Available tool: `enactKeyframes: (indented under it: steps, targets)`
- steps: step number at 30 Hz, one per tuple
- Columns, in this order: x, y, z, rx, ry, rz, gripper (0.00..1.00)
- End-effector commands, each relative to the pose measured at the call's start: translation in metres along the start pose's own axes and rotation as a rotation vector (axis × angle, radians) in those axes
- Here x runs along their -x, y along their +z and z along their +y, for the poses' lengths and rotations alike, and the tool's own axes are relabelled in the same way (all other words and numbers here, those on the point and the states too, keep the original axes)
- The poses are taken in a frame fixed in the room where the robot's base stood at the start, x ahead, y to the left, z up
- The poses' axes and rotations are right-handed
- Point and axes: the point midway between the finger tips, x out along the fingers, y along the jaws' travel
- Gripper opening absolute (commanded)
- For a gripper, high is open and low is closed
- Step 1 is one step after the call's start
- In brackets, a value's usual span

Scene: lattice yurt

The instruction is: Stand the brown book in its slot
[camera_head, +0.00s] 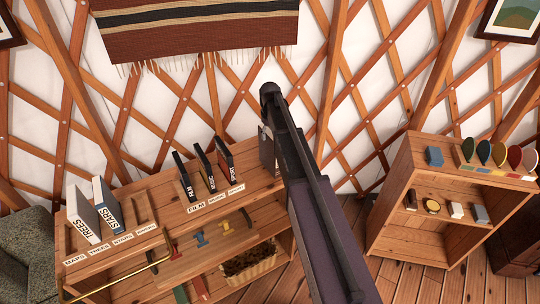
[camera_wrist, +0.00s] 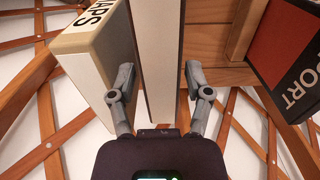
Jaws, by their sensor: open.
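In the wrist view the brown book (camera_wrist: 178,50) shows a pale page edge with thin brown covers. My gripper (camera_wrist: 160,75) is open, one finger on each side of it; I cannot tell whether either finger touches it. Its title is not visible. In the head view my arm hides my gripper and most of this area at the shelf's right end. The low bookshelf (camera_head: 107,255) has labelled slots at its left. The slot at the far left and the slot (camera_head: 140,207) right of the STARS book look empty.
The TREES book (camera_head: 83,215) and STARS book (camera_head: 107,205) stand in left slots. Several dark books, including FILM (camera_head: 184,177), stand right of them. A MAPS book (camera_wrist: 92,35) and the SPORT book (camera_wrist: 290,60) flank my gripper. A brass rail (camera_head: 120,277) crosses the front left.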

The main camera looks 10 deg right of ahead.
Motion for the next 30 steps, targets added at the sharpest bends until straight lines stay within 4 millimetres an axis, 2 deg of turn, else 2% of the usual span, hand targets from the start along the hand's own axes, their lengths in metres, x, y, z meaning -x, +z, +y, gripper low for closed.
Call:
enactKeyframes:
  steps: [3,10,30]
  targets:
    - [-0.014,0.0,-0.001,0.0,0.0,0.0,0.64]
    - [-0.026,0.0,-0.001,0.0,0.0,0.0,0.64]
    - [-0.028,0.0,-0.001,0.0,0.0,0.0,0.64]
